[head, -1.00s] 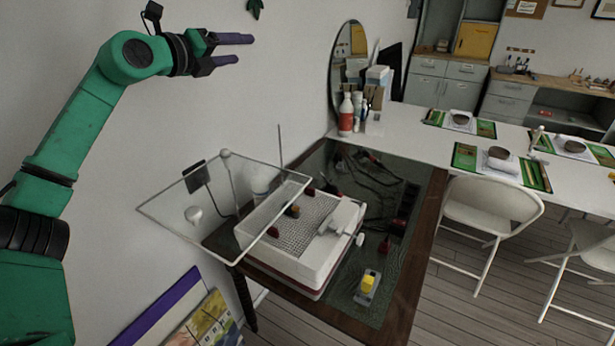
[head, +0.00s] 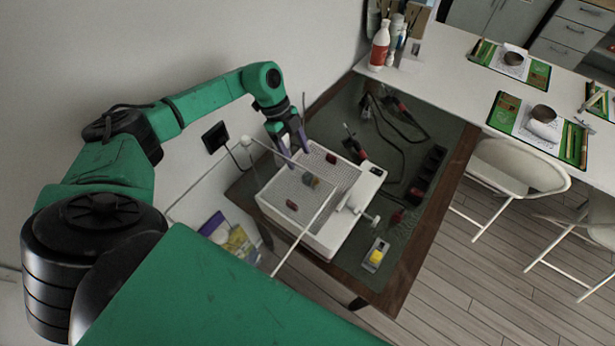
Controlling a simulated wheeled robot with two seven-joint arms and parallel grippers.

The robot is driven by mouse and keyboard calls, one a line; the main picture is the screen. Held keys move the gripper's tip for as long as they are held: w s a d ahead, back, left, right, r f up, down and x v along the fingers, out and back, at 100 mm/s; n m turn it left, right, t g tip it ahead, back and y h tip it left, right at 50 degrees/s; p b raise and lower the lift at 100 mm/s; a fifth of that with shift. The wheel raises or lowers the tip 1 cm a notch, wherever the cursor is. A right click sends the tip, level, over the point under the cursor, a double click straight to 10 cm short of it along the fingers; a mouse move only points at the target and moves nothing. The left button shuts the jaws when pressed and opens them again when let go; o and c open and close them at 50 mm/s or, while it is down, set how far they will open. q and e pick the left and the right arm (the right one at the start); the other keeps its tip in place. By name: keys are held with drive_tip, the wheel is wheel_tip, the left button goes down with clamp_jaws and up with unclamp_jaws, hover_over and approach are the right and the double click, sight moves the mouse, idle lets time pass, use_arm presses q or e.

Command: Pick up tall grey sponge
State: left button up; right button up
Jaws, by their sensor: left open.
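My left gripper (head: 293,150) is open and empty, its purple fingers pointing down over the back left part of the white machine (head: 340,232) on the table. A small grey piece with a yellowish side (head: 310,180) stands on the machine's grid, just right of and below the fingertips in the picture. It may be the tall grey sponge, but it is too small to be sure. The fingers look apart from it. A grey block with a yellow part (head: 377,254) lies on the table right of the machine. My right gripper is not in view.
Small dark red pieces (head: 291,205) lie on the grid. A clear shield's pale rim (head: 305,232) slants across the machine. Cables and a black power strip (head: 428,170) lie on the dark table (head: 405,235). Bottles (head: 380,45) and a white table stand behind. A white chair (head: 515,165) is at right.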

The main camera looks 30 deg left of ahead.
use_arm(q)
drive_tip(key=b+x, duration=0.1)
drive_tip(key=x, duration=0.1)
drive_tip(key=b+x, duration=0.1)
drive_tip(key=x, duration=0.1)
drive_tip(key=w+a+b+x, duration=0.1)
drive_tip(key=b+x, duration=0.1)
drive_tip(key=shift+d+f, duration=0.15)
drive_tip(key=shift+f, duration=0.4)
drive_tip(key=shift+b+x, duration=0.65)
drive_tip(key=shift+x, duration=0.25)
drive_tip(key=shift+s+d+r, duration=0.1)
drive_tip(key=shift+d+r, duration=0.1)
drive_tip(key=shift+r, duration=0.05)
drive_tip(key=shift+s+d+r, duration=0.1)
drive_tip(key=c, duration=0.5)
clamp_jaws()
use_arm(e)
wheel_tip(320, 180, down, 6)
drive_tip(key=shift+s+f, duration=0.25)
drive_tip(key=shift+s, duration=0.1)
